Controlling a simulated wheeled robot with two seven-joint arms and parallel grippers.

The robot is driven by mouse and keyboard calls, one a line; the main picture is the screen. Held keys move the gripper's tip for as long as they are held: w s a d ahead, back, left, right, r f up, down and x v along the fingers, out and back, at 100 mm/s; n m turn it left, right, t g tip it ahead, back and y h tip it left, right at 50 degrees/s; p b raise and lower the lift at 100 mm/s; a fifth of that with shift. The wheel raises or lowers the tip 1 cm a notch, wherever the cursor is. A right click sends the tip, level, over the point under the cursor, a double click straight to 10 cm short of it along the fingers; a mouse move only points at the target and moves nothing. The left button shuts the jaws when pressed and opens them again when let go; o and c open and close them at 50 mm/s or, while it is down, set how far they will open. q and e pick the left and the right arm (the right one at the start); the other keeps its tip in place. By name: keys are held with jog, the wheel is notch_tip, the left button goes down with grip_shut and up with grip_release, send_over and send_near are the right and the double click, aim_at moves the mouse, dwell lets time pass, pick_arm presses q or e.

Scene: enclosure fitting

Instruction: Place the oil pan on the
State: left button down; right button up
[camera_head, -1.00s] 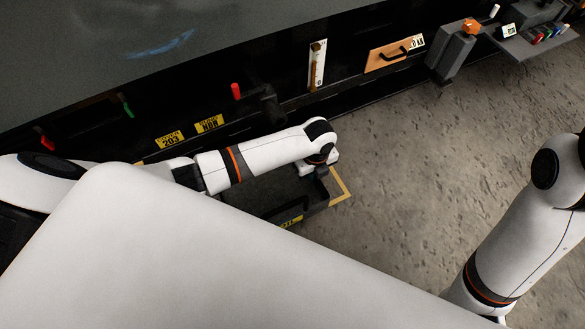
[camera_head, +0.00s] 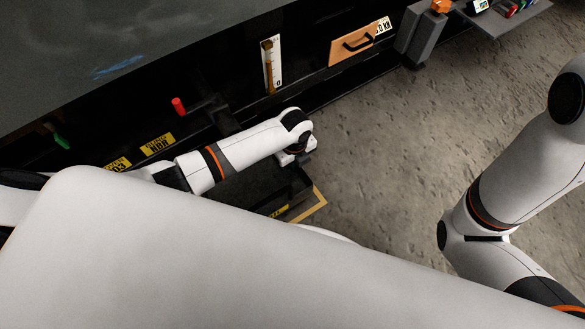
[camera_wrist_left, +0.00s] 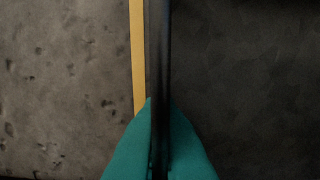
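The oil pan (camera_head: 293,192) is a dark, shallow tray low by the black machine, partly hidden behind my left arm and white body. A yellow label shows on its near wall. My left gripper (camera_head: 298,158) is at the pan's right-hand wall. In the left wrist view the teal fingertips (camera_wrist_left: 159,110) straddle the thin dark pan wall (camera_wrist_left: 159,50) and look closed on it. The pan's dark inside (camera_wrist_left: 245,80) is to the right of the wall, the floor to the left. My right arm shows at the right, but its gripper is out of frame.
Yellow floor tape (camera_head: 308,207) runs just beside the pan. The black machine (camera_head: 225,75) behind carries a red-capped handle (camera_head: 179,106), a gauge strip (camera_head: 272,64) and an orange panel with handle (camera_head: 358,43). A grey shelf (camera_head: 510,17) is far right. Concrete floor (camera_head: 385,140) is clear.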

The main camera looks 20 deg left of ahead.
pick_arm(q)
jog(key=shift+f+b, duration=0.35)
jog(key=shift+f, duration=0.2)
notch_tip(320, 180, down, 3)
jog(key=shift+r+b, duration=0.1)
jog(key=shift+b, duration=1.1)
jog(key=c, duration=2)
grip_release()
jog(key=shift+c, duration=0.2)
jog(key=o, duration=0.4)
